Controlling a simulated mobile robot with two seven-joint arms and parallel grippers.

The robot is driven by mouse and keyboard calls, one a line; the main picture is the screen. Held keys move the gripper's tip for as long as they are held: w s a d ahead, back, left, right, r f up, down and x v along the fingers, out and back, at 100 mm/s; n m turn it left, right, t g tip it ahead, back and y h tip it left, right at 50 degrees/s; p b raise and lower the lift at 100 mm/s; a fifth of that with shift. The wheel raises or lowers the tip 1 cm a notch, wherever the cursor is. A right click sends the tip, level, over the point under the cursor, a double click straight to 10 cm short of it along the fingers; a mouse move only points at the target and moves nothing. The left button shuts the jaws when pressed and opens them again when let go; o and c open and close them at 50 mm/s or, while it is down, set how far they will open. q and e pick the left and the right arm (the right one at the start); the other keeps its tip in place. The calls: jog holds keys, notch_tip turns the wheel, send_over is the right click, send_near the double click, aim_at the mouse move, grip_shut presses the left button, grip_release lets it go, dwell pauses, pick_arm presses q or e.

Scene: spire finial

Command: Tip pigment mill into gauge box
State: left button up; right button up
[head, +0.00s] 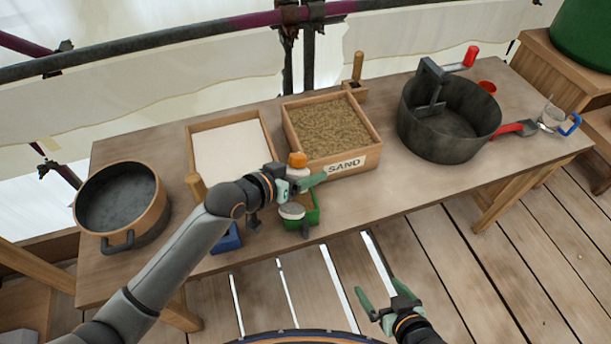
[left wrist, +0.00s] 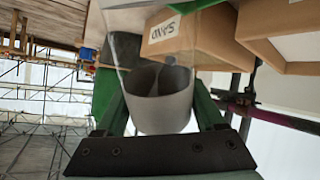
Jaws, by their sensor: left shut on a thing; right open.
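My left gripper (head: 300,190) is shut on the pigment mill, above the front edge of the table. The mill's grey, round end (head: 292,211) shows in the head view, and an orange-topped part (head: 297,160) shows beyond the fingers. In the left wrist view a grey cylinder (left wrist: 160,105) sits between the fingers. A small green box (head: 314,214), apparently the gauge box, stands right below and beside the mill, partly hidden by it. I cannot tell the mill's exact tilt. My right gripper (head: 382,299) is open and empty, in front of the table.
On the table (head: 390,190) stand a wooden SAND box (head: 352,162), a white-filled tray (head: 232,150), a round pot (head: 120,200) and a dark drum with a crank (head: 450,120). A blue box (head: 228,240) lies partly behind my left arm. A red-handled trowel (head: 512,130) lies at right.

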aim_at(303, 164)
pick_arm(q)
jog(key=shift+s+r+m+t+h+b, duration=0.1)
jog(key=shift+r+m+t+h+b, duration=0.25)
jog(key=shift+b, duration=0.65)
jog(key=shift+s+f+m+t+h+b, duration=0.1)
jog(key=shift+t+h+b, duration=0.15)
jog(key=shift+t+b, duration=0.55)
jog(key=r+b, duration=0.1)
jog(key=r+t+h+b, duration=0.1)
jog(key=r+m+t+b, duration=0.1)
jog(key=shift+s+a+r+h+b, duration=0.1)
jog(key=shift+s+r+h+b, duration=0.1)
jog(key=shift+s+h+b, duration=0.15)
jog(key=shift+s+r+m+t, duration=0.1)
jog(key=shift+r+m+t, duration=0.15)
jog(key=shift+r+t, duration=0.15)
jog(key=shift+r, duration=0.1)
